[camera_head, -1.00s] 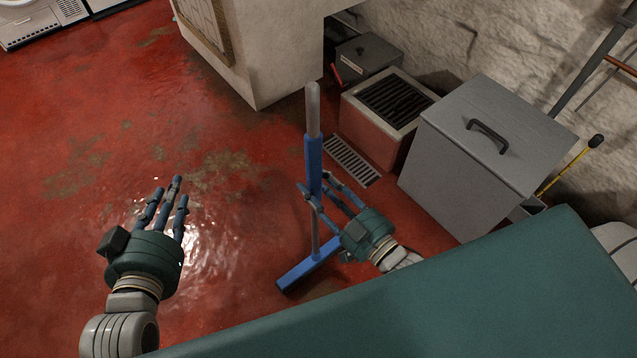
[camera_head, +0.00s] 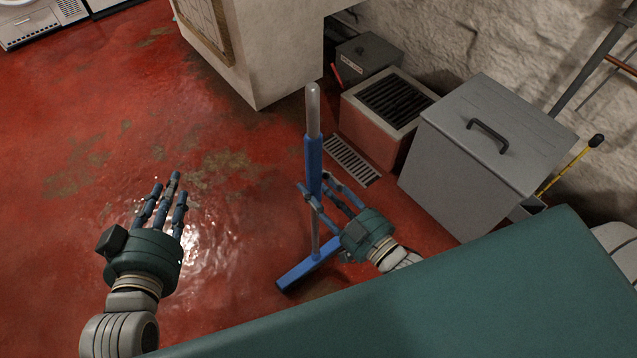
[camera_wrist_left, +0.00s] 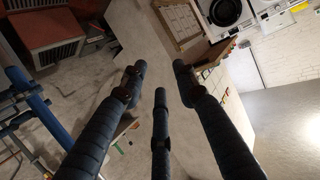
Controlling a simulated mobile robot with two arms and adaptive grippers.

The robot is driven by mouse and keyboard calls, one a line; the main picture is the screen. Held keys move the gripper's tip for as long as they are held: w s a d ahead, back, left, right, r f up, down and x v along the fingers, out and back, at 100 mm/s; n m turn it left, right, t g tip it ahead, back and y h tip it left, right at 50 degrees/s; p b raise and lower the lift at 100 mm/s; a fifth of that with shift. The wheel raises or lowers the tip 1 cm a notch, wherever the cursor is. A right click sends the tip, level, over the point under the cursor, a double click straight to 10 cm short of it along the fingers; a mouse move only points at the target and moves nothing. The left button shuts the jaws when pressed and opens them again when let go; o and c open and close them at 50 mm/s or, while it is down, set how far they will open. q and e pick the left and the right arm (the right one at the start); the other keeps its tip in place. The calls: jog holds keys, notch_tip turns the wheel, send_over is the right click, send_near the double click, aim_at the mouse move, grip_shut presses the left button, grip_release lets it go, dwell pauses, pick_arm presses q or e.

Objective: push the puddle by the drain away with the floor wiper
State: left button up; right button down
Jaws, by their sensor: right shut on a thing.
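The floor wiper (camera_head: 313,155) stands nearly upright, with a blue and grey handle and a blue head (camera_head: 309,266) low at the floor. My right gripper (camera_head: 318,200) is shut around its handle. The wiper also shows at the left edge of the left wrist view (camera_wrist_left: 35,115). The drain (camera_head: 352,160) is a slotted metal grate in the floor, just right of the handle. A wet, shiny puddle (camera_head: 215,225) lies on the red floor left of the wiper; its edges are hard to make out. My left gripper (camera_head: 165,200) is open and empty above it.
A large grey lidded bin (camera_head: 490,150) and a box with a dark grated top (camera_head: 385,115) stand right of the drain. A dark case (camera_head: 368,55) sits behind them. A pale block (camera_head: 250,50) stands at the back. The floor at left is clear.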

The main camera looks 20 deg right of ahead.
pick_arm(q)
jog(key=shift+r, duration=0.1)
pick_arm(e)
jog(key=shift+r, duration=0.1)
pick_arm(q)
jog(key=shift+w+d+r, duration=0.1)
jog(key=shift+r, duration=0.15)
jog(key=shift+w+d+r+t+h, duration=0.15)
jog(key=shift+r+t+h, duration=0.15)
jog(key=shift+r+t, duration=0.2)
pick_arm(e)
jog(key=shift+f, duration=0.3)
pick_arm(q)
jog(key=shift+w+r, duration=0.1)
jog(key=shift+r, duration=0.1)
